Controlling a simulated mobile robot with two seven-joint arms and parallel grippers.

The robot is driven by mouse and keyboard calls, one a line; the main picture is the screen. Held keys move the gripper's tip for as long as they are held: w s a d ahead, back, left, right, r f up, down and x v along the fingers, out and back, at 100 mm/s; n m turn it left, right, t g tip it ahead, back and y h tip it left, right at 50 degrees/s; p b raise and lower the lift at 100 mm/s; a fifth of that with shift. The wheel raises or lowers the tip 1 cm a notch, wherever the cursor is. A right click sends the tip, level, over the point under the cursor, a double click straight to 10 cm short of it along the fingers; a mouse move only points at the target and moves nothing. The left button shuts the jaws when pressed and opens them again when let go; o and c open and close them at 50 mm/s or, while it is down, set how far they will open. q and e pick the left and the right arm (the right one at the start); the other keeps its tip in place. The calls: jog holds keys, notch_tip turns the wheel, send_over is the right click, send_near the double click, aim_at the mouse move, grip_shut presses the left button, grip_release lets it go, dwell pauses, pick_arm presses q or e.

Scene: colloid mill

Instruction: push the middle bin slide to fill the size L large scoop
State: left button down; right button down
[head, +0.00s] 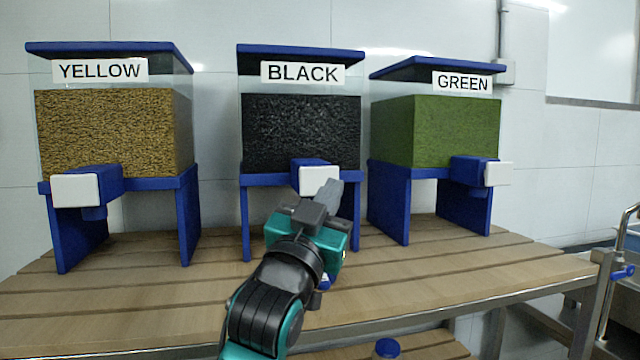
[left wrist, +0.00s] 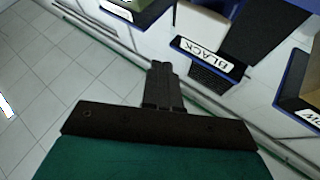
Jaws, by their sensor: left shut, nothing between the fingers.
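The middle bin (head: 300,130), labelled BLACK, holds black granules and stands on blue legs. Its slide is a blue block with a white front plate (head: 308,176), low on the bin's front. My left gripper (head: 328,190) is shut and empty, its fingertips overlapping the plate's lower right part; I cannot tell whether they touch. In the left wrist view the closed fingers (left wrist: 160,75) point toward the BLACK label (left wrist: 207,57). A small white and blue piece (head: 326,282) shows under the gripper, mostly hidden; I cannot tell if it is the scoop. My right gripper is out of view.
The YELLOW bin (head: 115,130) stands left and the GREEN bin (head: 435,130) right, each with a white-fronted slide. All stand on a slatted wooden table (head: 480,270). A blue-topped object (head: 387,348) is below the front edge. The table's right part is clear.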

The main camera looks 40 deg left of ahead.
aim_at(323, 178)
pick_arm(q)
jog(key=shift+w+a, duration=0.7)
jog(key=shift+a, duration=0.2)
jog(key=shift+w+a, duration=0.7)
jog(key=shift+a, duration=0.15)
jog(key=shift+w+a+p, duration=0.1)
jog(key=shift+p, duration=0.2)
dwell(0.5)
jog(key=shift+w+a, duration=0.2)
jog(key=shift+w+a, duration=0.65)
jog(key=shift+a, duration=0.15)
dwell(1.3)
jog(key=shift+d, duration=0.1)
jog(key=shift+s+d+p, duration=0.35)
jog(key=shift+s+d, duration=0.6)
jog(key=shift+d, duration=0.05)
